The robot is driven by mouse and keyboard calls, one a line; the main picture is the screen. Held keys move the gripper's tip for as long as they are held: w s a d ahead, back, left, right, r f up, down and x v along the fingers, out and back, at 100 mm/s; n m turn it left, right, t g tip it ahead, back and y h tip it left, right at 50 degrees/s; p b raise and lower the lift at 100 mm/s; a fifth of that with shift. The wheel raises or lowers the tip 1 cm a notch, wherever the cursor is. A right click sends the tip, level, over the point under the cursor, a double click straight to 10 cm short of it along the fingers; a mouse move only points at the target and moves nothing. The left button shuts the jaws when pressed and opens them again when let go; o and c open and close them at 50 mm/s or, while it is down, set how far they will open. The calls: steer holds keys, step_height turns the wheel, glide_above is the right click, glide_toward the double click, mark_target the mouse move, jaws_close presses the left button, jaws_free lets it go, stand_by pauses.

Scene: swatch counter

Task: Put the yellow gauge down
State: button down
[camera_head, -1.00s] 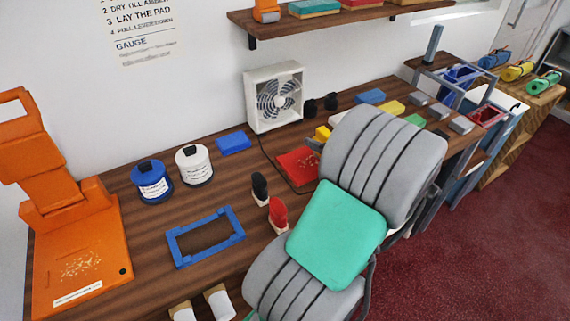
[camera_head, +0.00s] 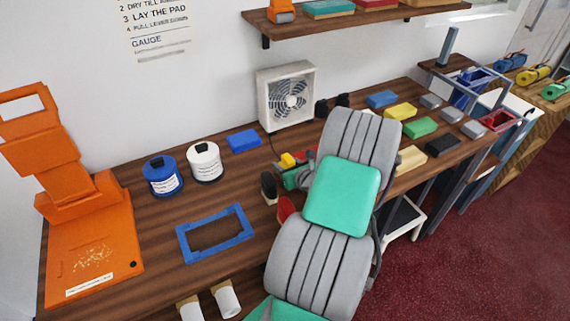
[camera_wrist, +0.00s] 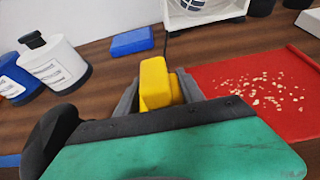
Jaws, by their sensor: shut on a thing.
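The yellow gauge (camera_wrist: 156,84) is a small block, held between the grey fingers of my gripper (camera_wrist: 160,98) in the wrist view. In the head view the gauge (camera_head: 288,159) shows at the tip of my gripper (camera_head: 296,170), over the wooden counter (camera_head: 233,178). My gripper is shut on it. Its lower part is hidden by my gripper, so I cannot tell whether it touches the counter. A red plate (camera_wrist: 255,85) with pale specks lies just right of it in the wrist view; my arm hides most of that plate in the head view.
A blue block (camera_head: 243,140), a white jar (camera_head: 205,162) and a blue jar (camera_head: 162,175) stand left of the gripper. A fan (camera_head: 287,97) stands behind. A blue frame (camera_head: 215,233) lies in front. Black and red stamp-like pieces (camera_head: 268,187) stand close by. Several coloured blocks (camera_head: 400,112) lie to the right.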

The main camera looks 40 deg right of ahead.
steer(key=shift+r, duration=0.1)
steer(key=c, duration=1.2)
jaws_free()
steer(key=shift+f, duration=0.2)
steer(key=o, duration=0.5)
steer(key=shift+r, duration=0.15)
